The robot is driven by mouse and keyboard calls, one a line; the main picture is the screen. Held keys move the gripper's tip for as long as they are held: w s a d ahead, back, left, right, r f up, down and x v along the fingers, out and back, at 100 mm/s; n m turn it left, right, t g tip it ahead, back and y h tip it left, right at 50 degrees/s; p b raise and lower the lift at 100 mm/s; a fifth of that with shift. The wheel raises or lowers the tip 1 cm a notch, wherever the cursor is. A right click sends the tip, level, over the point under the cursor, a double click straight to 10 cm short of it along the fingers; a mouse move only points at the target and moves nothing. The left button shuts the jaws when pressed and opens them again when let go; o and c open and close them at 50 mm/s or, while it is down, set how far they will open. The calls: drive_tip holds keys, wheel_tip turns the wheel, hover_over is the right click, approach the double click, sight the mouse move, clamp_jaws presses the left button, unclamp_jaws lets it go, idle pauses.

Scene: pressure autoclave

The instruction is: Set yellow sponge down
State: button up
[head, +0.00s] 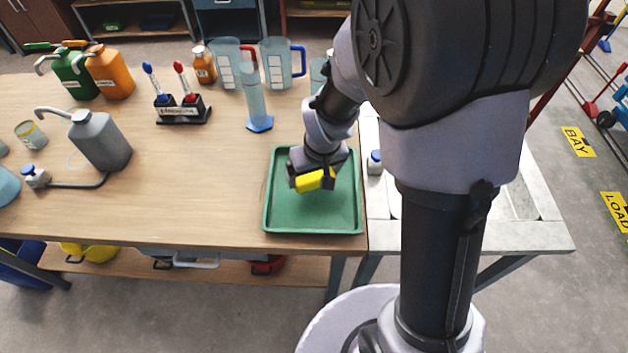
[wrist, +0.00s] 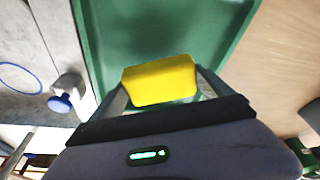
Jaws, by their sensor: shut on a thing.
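The yellow sponge (head: 315,180) is held in my gripper (head: 314,178), over the green tray (head: 285,223) at the right end of the wooden table. In the wrist view the sponge (wrist: 160,81) sits between the two fingers of my gripper (wrist: 160,88), with the green tray (wrist: 230,35) behind it. I cannot tell whether the sponge touches the tray floor. The rest of the visible tray floor is bare. Part of the tray's far side is hidden by my arm.
A graduated cylinder (head: 257,108) stands behind the tray to the left. A grey wash bottle (head: 100,140) and a pipette rack (head: 184,110) are further left. The wood left of the tray is clear.

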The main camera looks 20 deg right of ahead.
sight(314, 183)
wheel_tip(314, 183, down, 4)
drive_tip(key=shift+b, duration=0.85)
drive_tip(key=shift+s+r, duration=0.1)
drive_tip(key=shift+r, duration=0.15)
drive_tip(key=shift+f, duration=0.1)
